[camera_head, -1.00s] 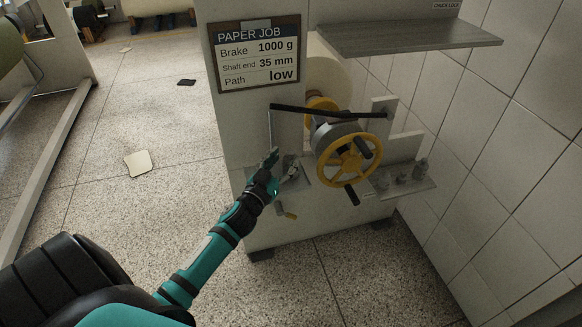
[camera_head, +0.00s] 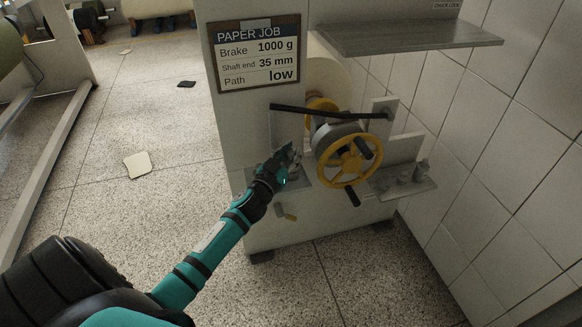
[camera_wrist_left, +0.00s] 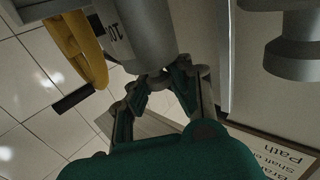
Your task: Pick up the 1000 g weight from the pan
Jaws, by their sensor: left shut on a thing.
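My left gripper (camera_head: 287,158) is at the machine's front, below the dark lever (camera_head: 330,112) and left of the yellow handwheel (camera_head: 349,160). In the left wrist view, its fingers (camera_wrist_left: 163,82) are shut on the narrow knob end of a grey cylindrical weight (camera_wrist_left: 145,32). Part of a marking starting with "10" shows on the weight; the rest is hidden or cut off. In the head view the gripper mostly covers the weight, and I cannot tell whether it touches the pan. My right gripper is not in view.
Several small grey weights (camera_head: 421,172) stand on the low shelf right of the handwheel. Another grey stepped part (camera_wrist_left: 296,45) shows in the left wrist view. The job sign (camera_head: 258,55) reads Brake 1000 g. A grey upper shelf (camera_head: 405,37) overhangs the handwheel.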

